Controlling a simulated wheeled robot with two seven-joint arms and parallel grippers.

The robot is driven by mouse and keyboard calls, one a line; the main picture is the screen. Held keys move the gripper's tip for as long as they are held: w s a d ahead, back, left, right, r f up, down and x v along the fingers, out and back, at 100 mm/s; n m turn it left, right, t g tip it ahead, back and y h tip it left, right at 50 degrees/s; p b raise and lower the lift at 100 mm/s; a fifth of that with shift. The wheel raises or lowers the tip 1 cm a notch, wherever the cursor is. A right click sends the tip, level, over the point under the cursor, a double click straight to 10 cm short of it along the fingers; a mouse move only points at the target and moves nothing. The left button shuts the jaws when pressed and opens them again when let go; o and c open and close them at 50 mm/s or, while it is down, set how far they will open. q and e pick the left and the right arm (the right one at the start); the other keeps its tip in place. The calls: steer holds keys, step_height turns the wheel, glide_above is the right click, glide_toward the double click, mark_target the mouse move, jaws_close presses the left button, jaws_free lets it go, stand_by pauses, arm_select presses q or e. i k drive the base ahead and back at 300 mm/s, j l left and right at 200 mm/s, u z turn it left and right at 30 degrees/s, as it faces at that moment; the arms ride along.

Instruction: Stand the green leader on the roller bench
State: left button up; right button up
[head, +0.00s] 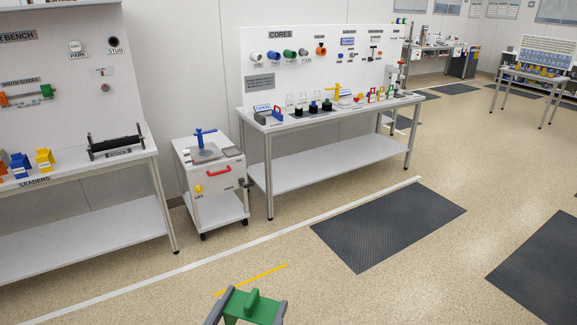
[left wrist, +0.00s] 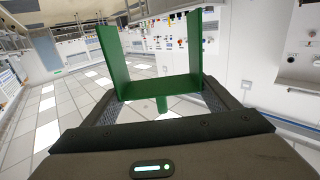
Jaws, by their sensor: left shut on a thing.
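The green leader (head: 250,305) is at the bottom edge of the head view, held in my left gripper (head: 248,307) over open floor, away from the benches. In the left wrist view the leader (left wrist: 160,88) is a U-shaped piece with two tall side walls and a flat middle, and a small green tab sits between the fingers (left wrist: 163,108). My left gripper is shut on it. The roller bench (head: 85,170), its sign partly cut off, stands at the left of the head view. My right gripper is not in view.
Yellow, blue and orange leaders (head: 45,160) stand on the bench behind the LEADERS label. A dark roller stock holder (head: 116,142) sits to their right. A white cart (head: 215,178) and the cores bench (head: 325,120) stand further right. The floor ahead is clear, with dark mats (head: 388,225) at right.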

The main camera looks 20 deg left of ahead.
mark_target(67, 164)
steer(key=i+j+u, duration=0.15)
steer(key=j+u, duration=0.15)
steer(key=u, duration=0.15)
steer(key=i+j+u, duration=0.15)
steer(key=u, duration=0.25)
steer(key=i+j+u, duration=0.25)
steer(key=u, duration=0.2)
steer(key=i+j+u, duration=0.2)
steer(key=i+u, duration=0.5)
steer(key=i, duration=0.25)
steer(key=i+j+z, duration=0.2)
steer(key=i, duration=0.4)
steer(key=i+j+z, duration=0.1)
steer(key=i+z, duration=0.15)
steer(key=i, duration=0.35)
steer(key=i+j+z, duration=0.5)
steer(key=i, duration=0.2)
steer(key=l, duration=0.1)
